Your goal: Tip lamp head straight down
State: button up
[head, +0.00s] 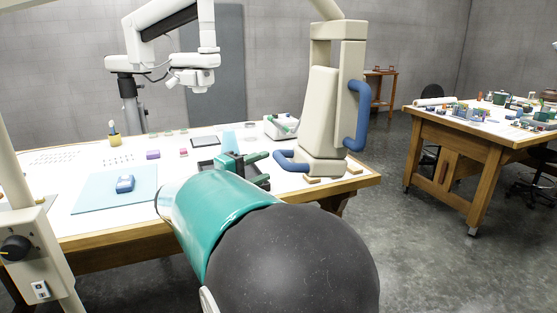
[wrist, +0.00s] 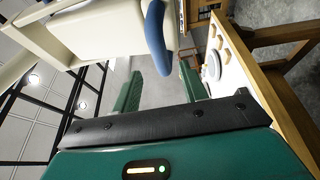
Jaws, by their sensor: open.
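The cream lamp head (head: 322,115) hangs from a pale arm at the top of the head view, over the right end of the table. It has a blue handle on its right side (head: 359,115) and another low on its left (head: 290,161). My gripper (head: 268,168) is open and empty, just left of the lower-left handle. In the wrist view, my gripper (wrist: 162,85) shows two green fingers apart. A blue handle (wrist: 156,35) ends near the gap between them, and the cream housing (wrist: 95,35) fills the upper left. I cannot tell if anything touches.
The white table (head: 95,200) has a blue mat (head: 90,197) with a small blue device (head: 125,184) at left. A white jointed instrument (head: 195,75) stands behind. A beige control box (head: 30,255) is at near left. Another workbench (head: 455,135) is at right, with open floor between.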

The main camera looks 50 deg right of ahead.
aim_at(281, 160)
jog(key=d, duration=0.5)
jog(key=s+d, duration=0.1)
jog(key=d, duration=0.1)
jog(key=shift+d, duration=0.15)
grip_shut()
